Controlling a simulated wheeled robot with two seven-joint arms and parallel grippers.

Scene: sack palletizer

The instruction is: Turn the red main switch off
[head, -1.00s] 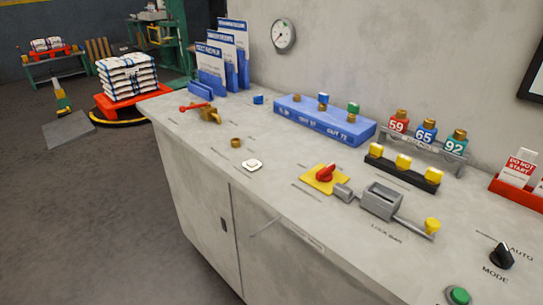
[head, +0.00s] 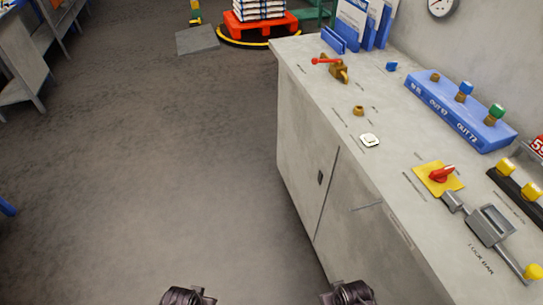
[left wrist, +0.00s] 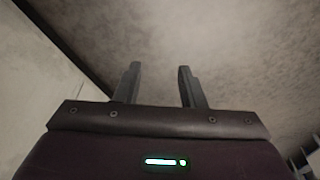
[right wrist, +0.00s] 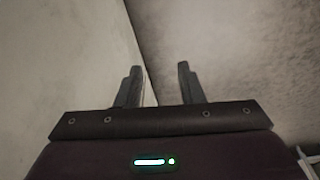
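The red main switch (head: 442,174) is a red rotary handle on a yellow plate (head: 432,187), on top of the grey cabinet (head: 345,110) at the right of the head view. The grey lock bar (head: 490,227) lies just beside it, nearer to me. My left gripper (left wrist: 160,85) is open and empty in the left wrist view. My right gripper (right wrist: 157,85) is open and empty in the right wrist view. In the head view only my dark wrists show at the bottom edge, low in front of the cabinet and well away from the switch.
Open floor (head: 150,150) lies left of the cabinet.

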